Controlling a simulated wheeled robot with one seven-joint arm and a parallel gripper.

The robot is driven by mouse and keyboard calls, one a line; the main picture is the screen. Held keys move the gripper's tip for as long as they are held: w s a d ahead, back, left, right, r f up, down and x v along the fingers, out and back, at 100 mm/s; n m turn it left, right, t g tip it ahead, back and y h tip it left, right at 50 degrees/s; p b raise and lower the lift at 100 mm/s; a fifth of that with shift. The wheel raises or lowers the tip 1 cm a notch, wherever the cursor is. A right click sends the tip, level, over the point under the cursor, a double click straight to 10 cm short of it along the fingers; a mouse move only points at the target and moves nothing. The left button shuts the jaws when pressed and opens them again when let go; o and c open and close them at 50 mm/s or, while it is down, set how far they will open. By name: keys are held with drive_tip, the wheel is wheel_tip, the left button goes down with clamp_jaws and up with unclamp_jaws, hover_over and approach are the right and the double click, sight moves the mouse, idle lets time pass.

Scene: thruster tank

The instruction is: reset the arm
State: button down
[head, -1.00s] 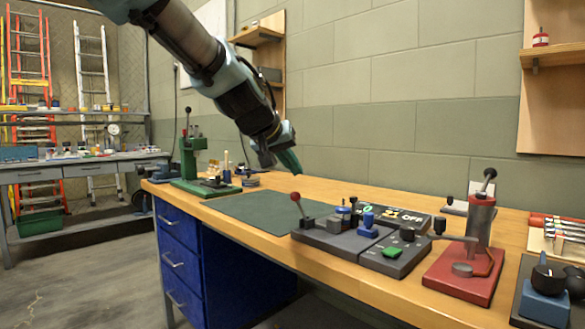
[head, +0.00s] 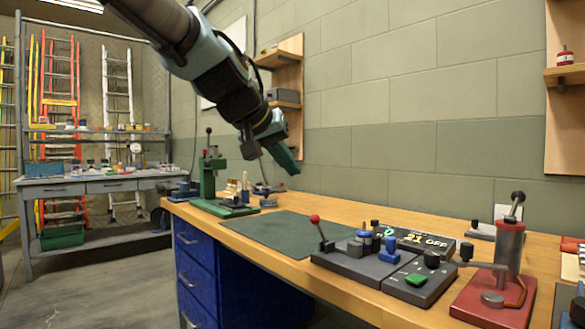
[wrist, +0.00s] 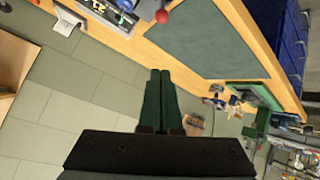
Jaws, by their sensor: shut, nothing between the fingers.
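My arm reaches in from the top of the head view, above the workbench. My gripper (head: 286,160) is at its end, with green fingers pointing down and to the right, held in the air above the dark mat and apart from everything on the bench. In the wrist view the two green fingers (wrist: 160,82) lie side by side, shut, with nothing between them.
The wooden workbench (head: 291,262) carries a dark green mat (head: 285,236), a grey control panel with a red-knobbed lever (head: 315,219), a red-based device (head: 492,302) and a green press (head: 209,180). Blue drawers (head: 195,261) stand below. A wall shelf (head: 280,57) is behind my arm.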

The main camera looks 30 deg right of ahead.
idle(0.3)
drive_tip(key=w+a+f+n+y, duration=0.2)
drive_tip(key=w+a+f+y, duration=0.15)
drive_tip(key=a+f, duration=0.55)
drive_tip(key=w+a+f+n+y, duration=0.2)
drive_tip(key=w+a+f, duration=0.2)
drive_tip(key=a+f, duration=0.5)
drive_tip(key=s+a+f+n+g+y, duration=0.15)
drive_tip(key=s+a+f, duration=0.25)
drive_tip(key=a+f, duration=0.45)
drive_tip(key=s+a+f+n+g+y, duration=0.1)
drive_tip(key=s+a+f+n+y, duration=0.3)
drive_tip(key=a, duration=0.7)
wheel_tip(320, 180, up, 16)
drive_tip(key=m+h+p, duration=0.1)
drive_tip(key=m+p, duration=0.1)
drive_tip(key=p, duration=1.5)
drive_tip(key=shift+w+h, duration=0.4)
drive_tip(key=shift+w, duration=0.05)
drive_tip(key=c, duration=1.5)
unclamp_jaws()
drive_tip(key=shift+a, duration=0.1)
